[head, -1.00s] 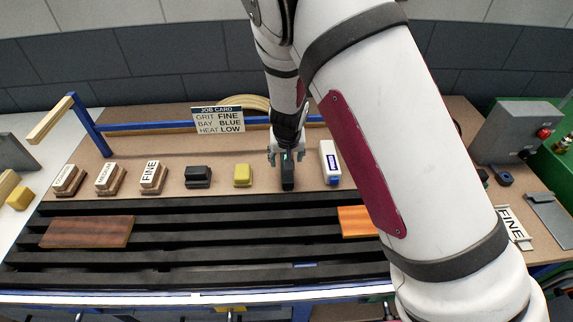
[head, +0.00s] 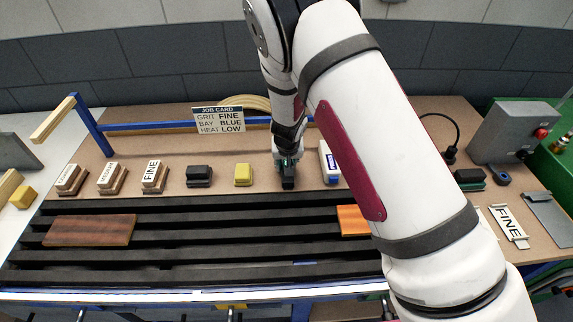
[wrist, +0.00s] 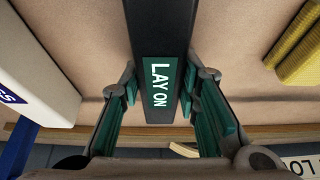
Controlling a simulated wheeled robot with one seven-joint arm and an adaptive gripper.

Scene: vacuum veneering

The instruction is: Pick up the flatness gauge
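The flatness gauge appears to be the black upright block (head: 288,183) in the row on the brown bench top. In the wrist view it is a black bar (wrist: 160,30) with a green "LAY ON" label. My gripper (head: 288,165) is over it from above. In the wrist view my gripper's green-padded fingers (wrist: 159,97) stand close along both sides of the bar. I cannot tell whether the pads press on it. Its lower end is hidden in the wrist view, and no lift off the bench shows.
A yellow block (head: 243,175) stands left of the gauge and a white-and-blue box (head: 329,162) right of it. Black slats (head: 200,255) with a wood panel (head: 92,230) lie in front. A job card (head: 218,119) and blue rail stand behind.

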